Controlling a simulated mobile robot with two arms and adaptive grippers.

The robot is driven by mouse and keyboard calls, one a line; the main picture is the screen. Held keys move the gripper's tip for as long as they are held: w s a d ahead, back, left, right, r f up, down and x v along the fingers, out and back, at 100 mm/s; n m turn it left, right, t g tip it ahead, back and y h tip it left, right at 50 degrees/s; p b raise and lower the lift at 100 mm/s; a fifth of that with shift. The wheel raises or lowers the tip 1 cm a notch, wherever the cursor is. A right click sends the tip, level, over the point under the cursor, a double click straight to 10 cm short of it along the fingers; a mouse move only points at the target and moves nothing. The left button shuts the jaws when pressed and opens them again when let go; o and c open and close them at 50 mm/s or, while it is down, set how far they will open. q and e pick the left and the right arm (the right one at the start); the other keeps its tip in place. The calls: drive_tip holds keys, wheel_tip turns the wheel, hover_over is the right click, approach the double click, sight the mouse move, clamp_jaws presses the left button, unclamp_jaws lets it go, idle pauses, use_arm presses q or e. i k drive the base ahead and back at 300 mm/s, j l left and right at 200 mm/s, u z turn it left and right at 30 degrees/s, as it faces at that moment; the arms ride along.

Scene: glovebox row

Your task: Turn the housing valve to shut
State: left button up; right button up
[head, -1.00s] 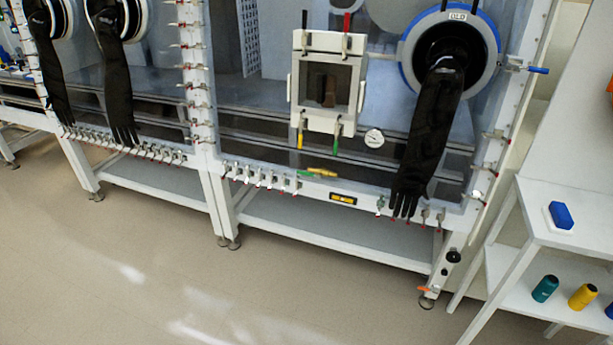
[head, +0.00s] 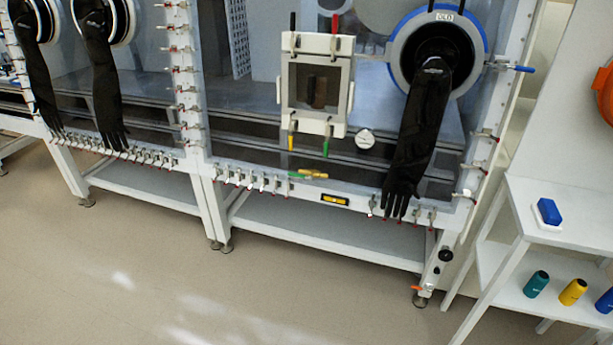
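Several valve-like handles show, and I cannot tell which one is the housing valve. A blue lever (head: 523,69) sticks out to the right of the glovebox frame, beside the round glove port (head: 395,62). A yellow and green handle (head: 308,174) lies roughly level on the lower front rail. A small orange handle (head: 416,287) sits low on the right leg, below a black knob (head: 446,256). An orange rounded body (head: 606,98) is cut off by the right edge. Neither of my grippers is in view.
A white shelf unit (head: 577,208) stands at the right with a blue block (head: 549,211) on top and bottles, teal (head: 536,284) and yellow (head: 573,292), below. Black gloves (head: 415,140) hang from the ports. The floor (head: 150,270) in front is clear.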

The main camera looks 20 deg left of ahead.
sight(310, 178)
drive_tip(key=i+j+z, duration=0.1)
drive_tip(key=z, duration=0.25)
drive_tip(key=j+z, duration=0.7)
drive_tip(key=i+l, duration=0.05)
